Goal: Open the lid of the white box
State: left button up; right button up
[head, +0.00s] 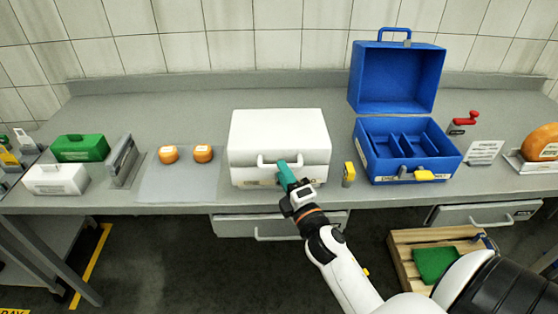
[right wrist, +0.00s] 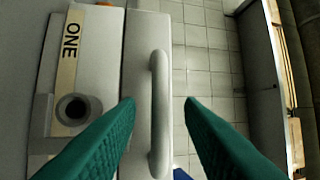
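The white box (head: 278,138) stands on the bench in the middle of the head view, with its lid (head: 278,126) down. A white bar handle (head: 265,163) is on its front; the handle (right wrist: 157,90) also shows in the right wrist view. My right gripper (head: 289,170) is at the right part of this handle. In the right wrist view, its green fingers (right wrist: 160,103) are apart, one on each side of the handle, with gaps visible. A label reading ONE (right wrist: 72,38) is on the box. My left gripper is not in view.
An open blue box (head: 365,150) stands right of the white box, with a small yellow item (head: 348,174) between them. Two orange cheeses (head: 203,153) lie on a pale mat (head: 180,187) to the left. A drawer (head: 235,227) is below the bench edge.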

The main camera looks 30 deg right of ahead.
aim_at(279, 149)
jog(key=shift+p+x, duration=0.3)
jog(key=shift+x, duration=1.35)
grip_shut()
